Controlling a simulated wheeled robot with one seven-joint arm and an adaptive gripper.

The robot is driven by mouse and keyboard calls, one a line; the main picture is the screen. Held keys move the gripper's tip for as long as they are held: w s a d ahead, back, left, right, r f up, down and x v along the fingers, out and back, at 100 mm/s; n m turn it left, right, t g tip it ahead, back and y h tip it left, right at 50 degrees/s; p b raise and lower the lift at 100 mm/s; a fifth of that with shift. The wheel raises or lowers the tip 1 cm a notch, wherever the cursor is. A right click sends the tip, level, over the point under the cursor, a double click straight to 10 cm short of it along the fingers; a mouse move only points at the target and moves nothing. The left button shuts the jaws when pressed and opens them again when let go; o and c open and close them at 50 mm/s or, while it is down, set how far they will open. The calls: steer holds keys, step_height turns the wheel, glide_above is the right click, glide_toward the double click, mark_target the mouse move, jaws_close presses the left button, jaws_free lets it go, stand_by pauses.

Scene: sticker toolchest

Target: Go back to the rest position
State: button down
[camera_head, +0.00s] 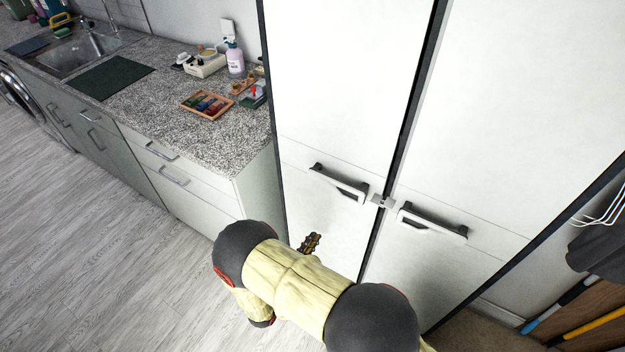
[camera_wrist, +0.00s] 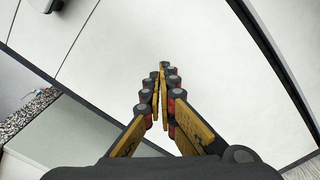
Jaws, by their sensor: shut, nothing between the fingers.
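My gripper (camera_head: 311,240) is in front of the lower part of the tall white cabinet (camera_head: 340,85) in the head view, below its left door handle (camera_head: 340,184). In the wrist view my gripper (camera_wrist: 163,72) has its fingertips together with nothing between them, and the white door surface (camera_wrist: 215,60) lies behind it. Whether the fingertips touch the door cannot be told. My arm, in a yellowish cover, reaches in from the bottom of the head view and hides part of the cabinet's lower front.
A granite counter (camera_head: 150,110) over grey drawers runs along the left, with a wooden tray (camera_head: 207,104), a soap bottle (camera_head: 235,58) and a sink (camera_head: 75,53). A right handle (camera_head: 432,223) and a small latch (camera_head: 383,201) are on the cabinet. Floor (camera_head: 90,230) at left is clear.

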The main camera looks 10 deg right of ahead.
stand_by(0.5)
steer(key=s+d+f+g+h, duration=0.2)
steer(key=s+d+f+g, duration=0.1)
steer(key=s+d+g, duration=0.3)
steer(key=s+d+r+m+g+y, duration=0.1)
steer(key=s+d+r+m+g, duration=0.2)
steer(key=s+r+m+g, duration=0.45)
steer(key=s+a+r+m+y, duration=0.2)
steer(key=s+r+m+y, duration=0.25)
steer(key=r, duration=0.45)
steer(key=s+a+r+m+y, duration=0.1)
steer(key=s+r+m+y, duration=0.2)
steer(key=r+y, duration=0.5)
steer(key=d+r+m+t, duration=0.2)
steer(key=d+r, duration=0.1)
steer(key=r, duration=0.5)
steer(key=s+d+r+m+t, duration=0.1)
steer(key=d+r+m+t, duration=0.1)
steer(key=r, duration=0.6)
steer(key=shift+s+d+r+t, duration=0.15)
steer(key=shift+d+r+t, duration=0.1)
steer(key=shift+d+t, duration=0.35)
